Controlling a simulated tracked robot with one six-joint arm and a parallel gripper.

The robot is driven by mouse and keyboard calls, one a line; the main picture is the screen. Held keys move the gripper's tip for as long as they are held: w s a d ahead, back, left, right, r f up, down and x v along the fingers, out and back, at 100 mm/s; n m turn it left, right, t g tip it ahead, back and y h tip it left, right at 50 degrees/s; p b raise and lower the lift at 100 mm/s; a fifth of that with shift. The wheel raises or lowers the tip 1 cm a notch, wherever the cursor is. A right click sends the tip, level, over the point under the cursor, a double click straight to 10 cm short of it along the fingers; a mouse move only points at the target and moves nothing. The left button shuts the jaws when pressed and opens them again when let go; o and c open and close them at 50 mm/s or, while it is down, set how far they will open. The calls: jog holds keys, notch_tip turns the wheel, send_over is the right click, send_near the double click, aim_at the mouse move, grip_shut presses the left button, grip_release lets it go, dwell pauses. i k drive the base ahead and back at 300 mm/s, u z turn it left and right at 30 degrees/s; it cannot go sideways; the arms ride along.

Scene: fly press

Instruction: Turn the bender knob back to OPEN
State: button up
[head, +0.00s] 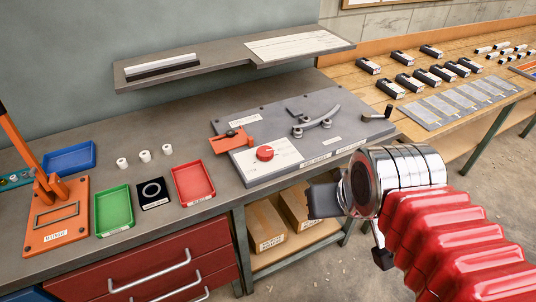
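The bender is a grey plate (345,112) on the workbench, with a curved bar and round posts on top. A red knob (265,153) sits on its white panel (282,163) near the front left corner. The panel's print and the knob's pointing direction are too small to read. My gripper (323,200) is at the right centre, in front of the bench edge and to the lower right of the knob, apart from it. Its dark end parts show, but its fingers are not clear enough to tell open from shut. I see nothing held in it.
An orange-red clamp (232,140) stands beside the knob panel. A black-ended lever (377,114) is at the plate's right. A red tray (193,182), green tray (114,209) and orange press (57,215) stand left. A shelf (235,58) overhangs the bench's back.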

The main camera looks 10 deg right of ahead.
aim_at(266, 152)
jog(key=u, duration=1.05)
jog(key=i, duration=0.45)
jog(key=u, duration=0.15)
